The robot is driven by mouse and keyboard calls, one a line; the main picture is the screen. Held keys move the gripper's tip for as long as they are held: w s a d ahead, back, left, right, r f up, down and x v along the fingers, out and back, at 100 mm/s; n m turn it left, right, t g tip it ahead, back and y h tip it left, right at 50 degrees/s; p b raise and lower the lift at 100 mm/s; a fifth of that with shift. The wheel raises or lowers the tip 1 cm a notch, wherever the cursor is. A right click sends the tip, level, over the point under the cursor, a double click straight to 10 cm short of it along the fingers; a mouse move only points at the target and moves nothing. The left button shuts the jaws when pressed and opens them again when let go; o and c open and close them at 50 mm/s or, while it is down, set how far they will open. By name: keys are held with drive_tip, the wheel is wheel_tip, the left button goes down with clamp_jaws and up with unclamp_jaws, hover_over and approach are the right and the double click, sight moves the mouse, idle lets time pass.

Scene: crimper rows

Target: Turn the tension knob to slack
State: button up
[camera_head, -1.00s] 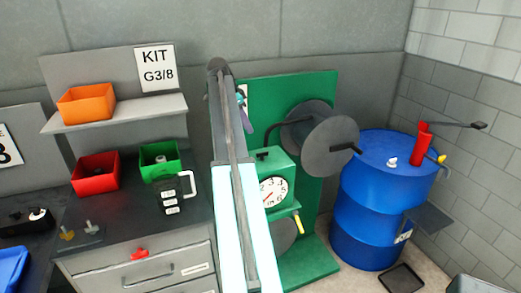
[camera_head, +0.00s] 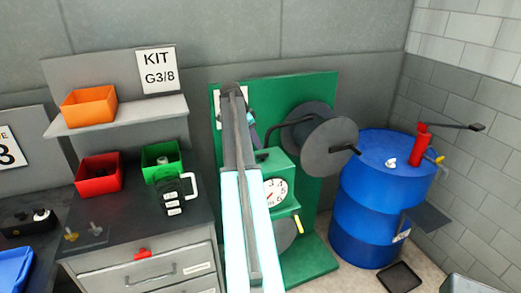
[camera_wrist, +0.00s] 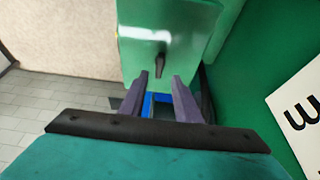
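A green box (camera_head: 283,165) with a round white dial (camera_head: 275,191) stands on a green machine with a large grey reel (camera_head: 330,140). In the wrist view, a face of a green box (camera_wrist: 185,25) carries a small dark lever-like knob (camera_wrist: 161,64), perhaps the tension knob; no slack marking is legible. My gripper (camera_wrist: 160,77) is open, its two dark fingers apart. The knob shows just beyond and between the fingertips; I cannot tell whether they touch it. In the head view my arm hides that side of the box and most of my gripper.
A green back panel (camera_head: 318,88) rises behind the box, and a lettered white sign (camera_wrist: 300,108) is on the right in the wrist view. A blue drum (camera_head: 375,205) stands right of the machine. A bench (camera_head: 130,240) with bins is at left.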

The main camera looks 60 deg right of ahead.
sight(260, 154)
drive_tip(key=shift+p+x, duration=1.1)
drive_tip(key=shift+x, duration=1.9)
drive_tip(key=shift+c, duration=0.5)
clamp_jaws()
drive_tip(key=shift+a, duration=0.1)
